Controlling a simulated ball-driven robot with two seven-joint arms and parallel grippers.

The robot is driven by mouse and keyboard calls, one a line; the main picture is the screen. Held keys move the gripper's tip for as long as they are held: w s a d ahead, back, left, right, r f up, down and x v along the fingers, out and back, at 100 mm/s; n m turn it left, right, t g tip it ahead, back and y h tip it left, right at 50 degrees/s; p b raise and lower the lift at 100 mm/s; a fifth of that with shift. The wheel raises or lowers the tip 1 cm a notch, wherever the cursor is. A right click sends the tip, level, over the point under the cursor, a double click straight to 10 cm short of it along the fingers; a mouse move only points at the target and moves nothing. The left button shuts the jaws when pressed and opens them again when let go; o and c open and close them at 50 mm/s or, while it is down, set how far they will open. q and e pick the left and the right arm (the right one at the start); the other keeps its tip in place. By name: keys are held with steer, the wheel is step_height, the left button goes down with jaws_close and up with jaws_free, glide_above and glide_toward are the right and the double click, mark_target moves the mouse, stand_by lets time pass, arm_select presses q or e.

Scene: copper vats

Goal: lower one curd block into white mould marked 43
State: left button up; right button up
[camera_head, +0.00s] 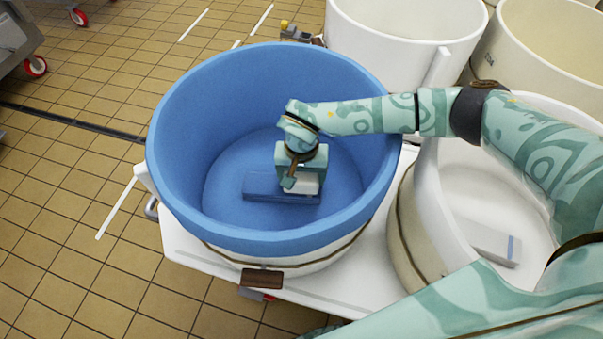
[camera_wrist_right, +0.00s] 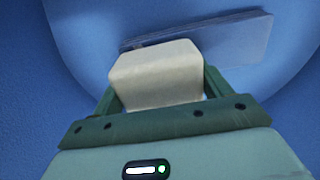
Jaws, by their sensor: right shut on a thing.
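My right gripper (camera_head: 300,178) is down inside a large blue-lined tub (camera_head: 180,150). It is shut on a pale curd block (camera_head: 308,186), which fills the space between the fingers in the right wrist view (camera_wrist_right: 155,75). A flat, bluish rectangular piece (camera_head: 258,188) lies on the tub floor beside and partly behind the block; it also shows in the wrist view (camera_wrist_right: 235,38). I cannot tell whether the block touches it or the floor. No mark 43 can be read on any vessel. My left gripper is not in view.
A white tub (camera_head: 470,170) stands close on the right, holding a pale slab with a blue stripe (camera_head: 485,243). More pale tubs (camera_head: 395,30) (camera_head: 560,40) stand behind. The blue tub's high rim surrounds my right wrist. Tiled floor (camera_head: 60,220) is open on the left.

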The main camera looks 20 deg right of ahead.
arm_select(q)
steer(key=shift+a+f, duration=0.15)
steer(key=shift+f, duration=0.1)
arm_select(e)
steer(key=shift+f, duration=0.5)
steer(key=o, duration=1.2)
steer(key=shift+o, duration=0.2)
arm_select(q)
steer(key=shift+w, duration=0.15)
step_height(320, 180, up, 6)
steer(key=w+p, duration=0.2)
steer(key=p, duration=0.4)
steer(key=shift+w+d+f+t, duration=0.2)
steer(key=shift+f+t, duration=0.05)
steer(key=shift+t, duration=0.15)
arm_select(e)
step_height(320, 180, up, 16)
steer(key=shift+r, duration=0.2)
